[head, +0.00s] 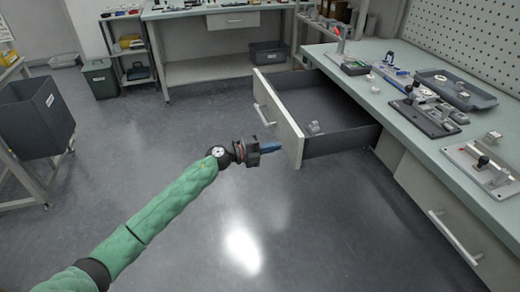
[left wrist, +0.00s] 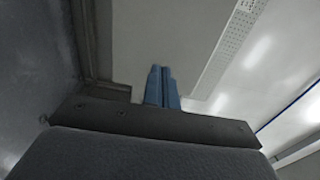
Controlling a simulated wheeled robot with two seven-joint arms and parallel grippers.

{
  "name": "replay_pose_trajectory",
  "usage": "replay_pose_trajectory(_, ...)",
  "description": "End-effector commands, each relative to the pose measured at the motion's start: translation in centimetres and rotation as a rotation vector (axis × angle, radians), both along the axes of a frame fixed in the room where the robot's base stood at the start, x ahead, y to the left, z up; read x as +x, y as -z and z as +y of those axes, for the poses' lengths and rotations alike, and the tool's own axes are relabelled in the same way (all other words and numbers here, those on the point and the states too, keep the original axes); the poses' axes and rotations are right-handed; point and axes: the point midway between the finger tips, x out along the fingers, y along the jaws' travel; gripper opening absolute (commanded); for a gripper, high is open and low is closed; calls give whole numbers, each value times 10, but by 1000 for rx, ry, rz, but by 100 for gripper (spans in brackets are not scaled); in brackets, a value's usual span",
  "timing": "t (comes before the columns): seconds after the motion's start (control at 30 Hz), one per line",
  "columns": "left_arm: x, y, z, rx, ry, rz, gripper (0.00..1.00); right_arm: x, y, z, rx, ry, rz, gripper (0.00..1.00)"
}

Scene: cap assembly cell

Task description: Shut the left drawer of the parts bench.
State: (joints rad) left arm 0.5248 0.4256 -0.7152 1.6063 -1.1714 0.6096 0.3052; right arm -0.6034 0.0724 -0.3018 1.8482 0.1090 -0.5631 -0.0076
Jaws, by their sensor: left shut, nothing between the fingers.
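The left drawer (head: 345,141) of the parts bench stands pulled far out, with its pale front panel (head: 277,112) facing left and a handle (head: 265,114) on it. A small grey part (head: 314,128) lies inside. My left gripper (head: 279,147) has blue fingers shut with nothing between them. Its tips point at the front panel near its lower right end; whether they touch it I cannot tell. In the left wrist view the shut fingers (left wrist: 160,72) show against a pale surface. My right gripper is out of view.
The parts bench (head: 400,130) runs along the right, with fixtures and a grey tray (head: 455,88) on top. Its other drawer (head: 450,225) is shut. A dark bin on a stand (head: 36,115) is at left. The floor around my left arm is clear.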

Motion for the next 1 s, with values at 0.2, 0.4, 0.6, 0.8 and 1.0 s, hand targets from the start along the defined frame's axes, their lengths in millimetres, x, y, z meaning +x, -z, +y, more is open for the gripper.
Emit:
replay_pose_trajectory(0.2, 8, -1, -24, -1, -1, 0, 0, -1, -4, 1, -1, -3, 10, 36)
replay_pose_trajectory(0.4, 10, -1, -31, -1, -1, 0, 0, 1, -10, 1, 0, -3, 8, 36)
replay_pose_trajectory(0.6, 10, 0, -31, -1, -1, 0, 0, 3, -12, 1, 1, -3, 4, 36)
replay_pose_trajectory(0.8, 11, -1, -32, -1, 0, 0, 0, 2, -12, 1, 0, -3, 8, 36)
replay_pose_trajectory(1.0, 14, -2, -44, -1, 0, 1, 0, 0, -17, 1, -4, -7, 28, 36)
